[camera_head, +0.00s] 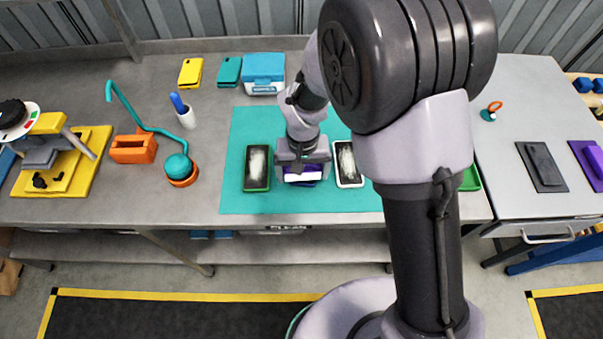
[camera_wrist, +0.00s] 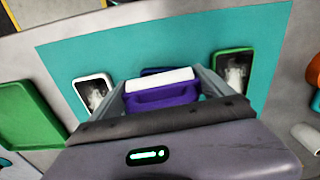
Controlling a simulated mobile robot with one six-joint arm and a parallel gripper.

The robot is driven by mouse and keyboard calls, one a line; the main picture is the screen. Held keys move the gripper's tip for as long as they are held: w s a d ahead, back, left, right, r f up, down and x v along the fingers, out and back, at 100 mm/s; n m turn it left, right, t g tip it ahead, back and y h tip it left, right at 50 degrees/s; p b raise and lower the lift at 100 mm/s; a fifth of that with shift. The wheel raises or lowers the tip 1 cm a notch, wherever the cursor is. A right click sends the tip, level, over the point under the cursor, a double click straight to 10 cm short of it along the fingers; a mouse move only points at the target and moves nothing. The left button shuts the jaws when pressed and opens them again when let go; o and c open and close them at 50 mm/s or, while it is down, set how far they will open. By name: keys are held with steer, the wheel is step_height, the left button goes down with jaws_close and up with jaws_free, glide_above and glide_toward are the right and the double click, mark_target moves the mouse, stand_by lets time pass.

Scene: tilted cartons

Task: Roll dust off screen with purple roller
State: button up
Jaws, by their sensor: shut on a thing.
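My gripper (camera_head: 303,168) is shut on the purple roller (camera_wrist: 160,96), which has a white roll (camera_wrist: 160,79). It holds the roller over the teal mat (camera_head: 240,125). A green-framed screen (camera_head: 257,168) with white dust lies to its left in the head view; a white-framed dusty screen (camera_head: 347,164) lies to its right. In the wrist view the green-framed screen (camera_wrist: 233,70) is at right and the white-framed one (camera_wrist: 93,92) at left. A dark blue edge (camera_wrist: 155,71) shows behind the roller, mostly hidden. I cannot tell whether the roller touches anything.
Behind the mat stand a blue box (camera_head: 263,72), a teal case (camera_head: 229,70) and a yellow case (camera_head: 190,72). A green tray (camera_wrist: 28,115) lies beside the mat. The mat's front strip is clear.

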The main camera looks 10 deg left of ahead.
steer(key=r, duration=0.1)
steer(key=r+p, duration=0.1)
steer(key=shift+w+r, duration=0.2)
steer(key=shift+r, duration=0.1)
steer(key=shift+r+p, duration=1.7)
steer(key=shift+r, duration=0.5)
